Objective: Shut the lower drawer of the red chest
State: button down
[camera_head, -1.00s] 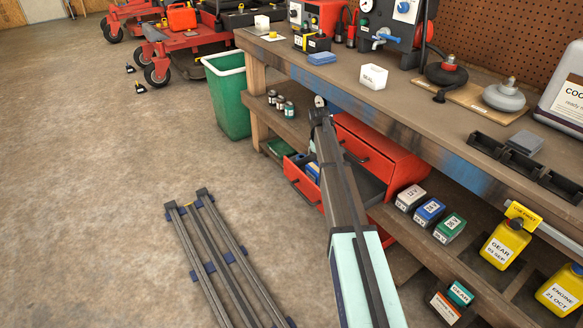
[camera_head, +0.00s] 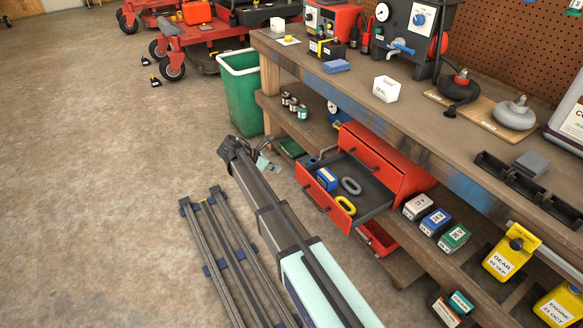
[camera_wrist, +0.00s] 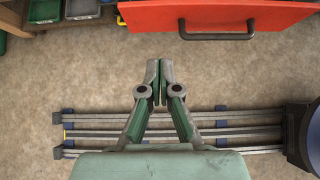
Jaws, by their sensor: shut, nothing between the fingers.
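The red chest (camera_head: 392,160) sits on the lower shelf of the workbench. One drawer (camera_head: 318,192) is pulled far out below a closed upper front. It holds a blue box (camera_head: 327,178), a yellow ring (camera_head: 345,205) and a dark grey ring (camera_head: 351,186). My gripper (camera_head: 267,166) is beyond the drawer's front, to its left in the head view, apart from it. In the wrist view my gripper (camera_wrist: 160,68) has its fingers together and empty, and the red drawer front (camera_wrist: 230,17) with its black handle (camera_wrist: 216,37) is above them.
Rails with blue blocks (camera_head: 222,250) lie on the floor to the left of the chest. A green bin (camera_head: 240,95) stands at the bench's end. Labelled boxes (camera_head: 435,222) stand on the shelf right of the chest. A red open container (camera_head: 378,238) shows under the drawer. The floor at left is clear.

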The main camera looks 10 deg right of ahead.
aim_at(304, 173)
jog(key=x, duration=0.4)
jog(key=r+x, duration=0.1)
jog(key=x, duration=0.2)
jog(key=d+x, duration=0.1)
jog(key=x, duration=0.3)
jog(key=shift+w+d+b, duration=0.25)
jog(key=shift+w+b, duration=0.15)
jog(key=shift+w+d, duration=0.2)
jog(key=shift+d, duration=0.4)
jog(key=shift+w, duration=0.1)
